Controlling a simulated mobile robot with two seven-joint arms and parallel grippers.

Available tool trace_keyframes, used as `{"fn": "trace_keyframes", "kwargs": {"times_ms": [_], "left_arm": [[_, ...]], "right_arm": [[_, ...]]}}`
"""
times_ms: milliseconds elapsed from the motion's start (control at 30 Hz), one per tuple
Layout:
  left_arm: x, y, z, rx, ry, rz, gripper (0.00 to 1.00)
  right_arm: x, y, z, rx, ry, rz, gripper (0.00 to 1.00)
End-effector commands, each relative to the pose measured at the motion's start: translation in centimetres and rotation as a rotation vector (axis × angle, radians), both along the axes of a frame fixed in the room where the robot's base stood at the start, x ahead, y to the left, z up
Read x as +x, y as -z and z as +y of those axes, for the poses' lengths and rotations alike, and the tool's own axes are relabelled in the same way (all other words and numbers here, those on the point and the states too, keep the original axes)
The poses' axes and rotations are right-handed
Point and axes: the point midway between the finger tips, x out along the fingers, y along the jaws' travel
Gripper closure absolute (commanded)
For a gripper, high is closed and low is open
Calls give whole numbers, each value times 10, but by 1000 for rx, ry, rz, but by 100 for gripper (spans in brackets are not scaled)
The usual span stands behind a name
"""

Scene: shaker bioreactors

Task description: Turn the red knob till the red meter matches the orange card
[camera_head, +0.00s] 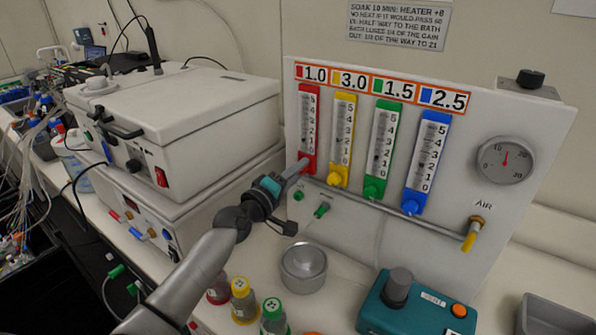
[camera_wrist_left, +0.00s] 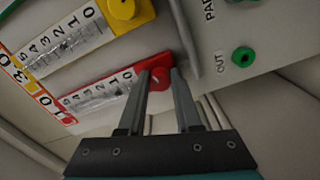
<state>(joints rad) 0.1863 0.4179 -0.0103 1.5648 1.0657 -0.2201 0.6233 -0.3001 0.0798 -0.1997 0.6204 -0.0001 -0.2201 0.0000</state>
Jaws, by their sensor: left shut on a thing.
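The red meter (camera_head: 308,120) is the leftmost of the upright meters on the white panel, with a scale from 0 at the bottom to 5. The orange card (camera_head: 383,87) above the meters reads 1.0 beside a red square. My left gripper (camera_head: 303,164) is at the foot of the red meter and hides the red knob in the head view. In the left wrist view the fingers are shut on the red knob (camera_wrist_left: 161,77), at the 0 end of the meter (camera_wrist_left: 95,97). The reading of the red meter is too small to tell. My right gripper is out of view.
Yellow (camera_head: 340,140), green (camera_head: 381,150) and blue (camera_head: 425,163) meters with knobs stand to the right. A metal pipe (camera_head: 385,213) runs below them. White instruments (camera_head: 180,110) stand left; capped bottles (camera_head: 243,300), a metal pot (camera_head: 303,268) and a teal heater (camera_head: 415,305) stand in front.

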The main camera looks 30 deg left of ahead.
Motion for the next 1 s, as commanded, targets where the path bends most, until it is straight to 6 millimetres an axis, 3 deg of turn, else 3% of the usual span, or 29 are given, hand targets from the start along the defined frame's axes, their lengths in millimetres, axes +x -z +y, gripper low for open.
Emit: {"fn": "trace_keyframes", "kwargs": {"times_ms": [167,200,433,1000], "left_arm": [[0,0,0,1,-1,-1,100],[0,0,0,1,-1,-1,65],[0,0,0,1,0,-1,39],[1,-4,0,6,1,-9,37]], "right_arm": [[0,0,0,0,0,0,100],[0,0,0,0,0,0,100],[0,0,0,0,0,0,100],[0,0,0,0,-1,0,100]]}}
